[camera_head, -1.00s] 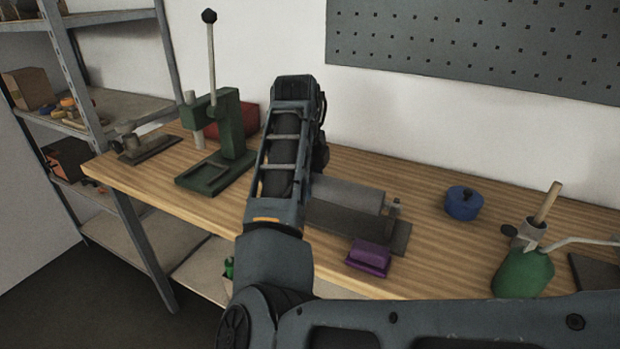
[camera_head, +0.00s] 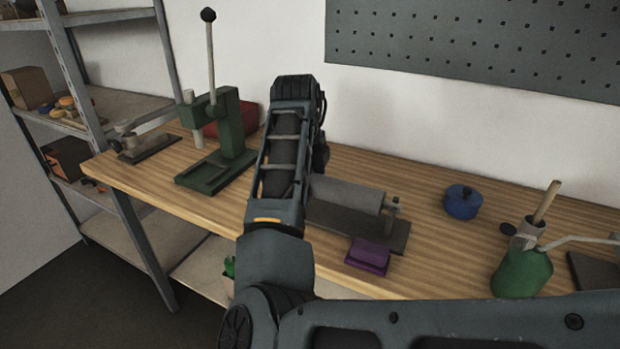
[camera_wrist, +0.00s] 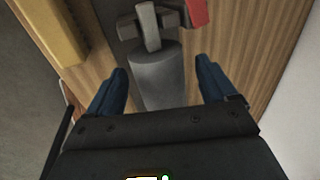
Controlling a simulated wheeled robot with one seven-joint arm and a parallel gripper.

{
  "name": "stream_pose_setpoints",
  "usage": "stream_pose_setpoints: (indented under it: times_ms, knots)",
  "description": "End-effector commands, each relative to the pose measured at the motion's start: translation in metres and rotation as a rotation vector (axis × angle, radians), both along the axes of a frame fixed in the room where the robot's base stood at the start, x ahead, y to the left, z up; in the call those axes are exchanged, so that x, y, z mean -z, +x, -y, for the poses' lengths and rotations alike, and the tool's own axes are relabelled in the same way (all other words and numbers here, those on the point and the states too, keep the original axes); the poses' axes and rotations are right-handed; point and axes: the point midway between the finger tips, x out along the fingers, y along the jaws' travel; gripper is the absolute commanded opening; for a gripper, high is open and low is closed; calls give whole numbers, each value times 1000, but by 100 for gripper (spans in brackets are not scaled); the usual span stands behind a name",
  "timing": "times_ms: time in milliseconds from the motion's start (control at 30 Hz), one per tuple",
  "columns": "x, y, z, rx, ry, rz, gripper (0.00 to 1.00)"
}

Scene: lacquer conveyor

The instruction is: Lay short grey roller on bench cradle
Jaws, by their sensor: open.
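A grey roller (camera_head: 348,193) lies lengthwise over a dark cradle base (camera_head: 390,238) on the wooden bench, with a small upright post beside its right end. Its left part is hidden behind my arm. In the wrist view the roller (camera_wrist: 158,82) lies between the two blue fingers of my gripper (camera_wrist: 164,68), which is open with a gap on each side. A grey upright piece of the cradle (camera_wrist: 149,25) stands at the roller's far end. My gripper is hidden in the head view. The roller's exact contact with the cradle cannot be made out.
A purple block (camera_head: 368,256) sits in front of the cradle. A blue round container (camera_head: 463,203) and a green bottle (camera_head: 522,273) stand to the right. A green lever press (camera_head: 230,150) is at left, with a red box (camera_head: 243,119) behind it. Bench between cradle and bottle is clear.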

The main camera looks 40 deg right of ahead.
Motion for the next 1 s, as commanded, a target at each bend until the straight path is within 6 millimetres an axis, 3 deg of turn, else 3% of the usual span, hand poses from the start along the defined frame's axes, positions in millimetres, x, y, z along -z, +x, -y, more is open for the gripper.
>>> stream_pose_setpoints:
  times_ms: [167, 600, 1000]
  knots:
    - [-9, 0, -2, 0, -1, 1, 85]
    - [-69, -6, -17, 1, -1, 1, 85]
    - [-76, -7, -19, 0, -1, 0, 85]
